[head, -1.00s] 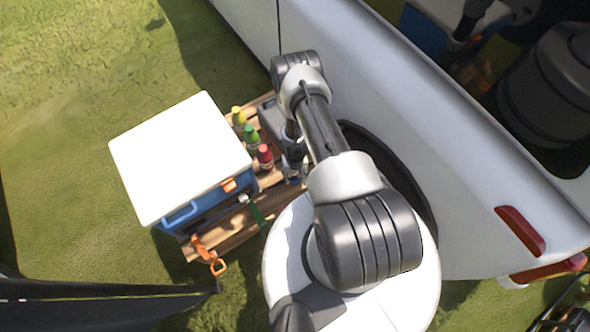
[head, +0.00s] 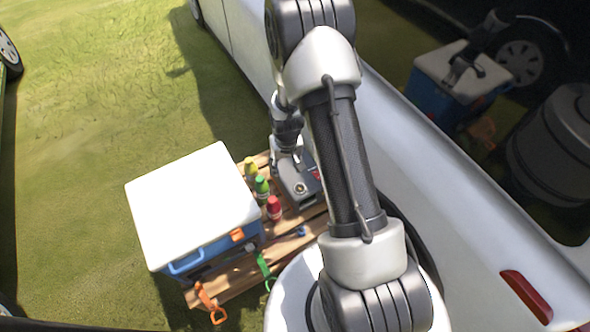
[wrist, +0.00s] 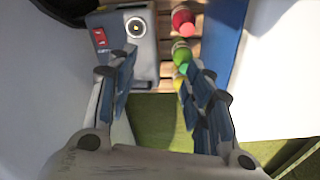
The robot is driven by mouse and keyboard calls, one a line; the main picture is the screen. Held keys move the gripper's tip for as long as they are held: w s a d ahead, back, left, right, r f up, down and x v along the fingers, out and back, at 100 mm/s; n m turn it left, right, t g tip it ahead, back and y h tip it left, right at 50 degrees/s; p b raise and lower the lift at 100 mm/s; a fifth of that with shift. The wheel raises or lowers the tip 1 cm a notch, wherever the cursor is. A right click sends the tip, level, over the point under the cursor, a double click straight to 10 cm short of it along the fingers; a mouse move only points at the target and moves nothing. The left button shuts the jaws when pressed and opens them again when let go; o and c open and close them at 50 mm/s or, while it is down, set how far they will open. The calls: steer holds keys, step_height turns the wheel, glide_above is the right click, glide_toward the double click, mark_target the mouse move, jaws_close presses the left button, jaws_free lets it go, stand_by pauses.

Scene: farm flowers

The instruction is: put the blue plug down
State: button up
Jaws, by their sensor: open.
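A small blue piece that looks like the blue plug (head: 301,231) lies on the wooden pallet, in front of the red-capped bottle and close to my base. It is too small to make out its shape, and I do not make it out in the wrist view. My gripper (wrist: 157,64) is open, with nothing between its blue-padded fingers. In the head view it is at the far end of the pallet, over the grey box (head: 298,186). The grey box (wrist: 128,50), with a round socket and a red switch, shows beyond the left finger.
Bottles with red (head: 274,208), green (head: 262,187) and yellow (head: 251,168) caps stand between the grey box and the white-lidded blue cooler (head: 192,205). Green (head: 264,264) and orange (head: 208,300) tools lie near the pallet's front. The white vehicle (head: 440,160) borders the right.

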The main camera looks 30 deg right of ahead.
steer(key=s+a+r+n+t, duration=0.1)
steer(key=s+a+r, duration=0.15)
steer(key=r, duration=1.05)
steer(key=s+a+r+t, duration=0.1)
steer(key=s+a+r, duration=0.15)
steer(key=r, duration=1.05)
steer(key=s+a+r+n, duration=0.1)
steer(key=s+a+r, duration=0.1)
steer(key=s+r, duration=0.3)
steer(key=s+a+r+n+t, duration=0.1)
steer(key=s+a+r, duration=0.2)
steer(key=s, duration=1)
steer(key=shift+w+v, duration=0.3)
steer(key=shift+v, duration=1.5)
steer(key=shift+d+r, duration=0.1)
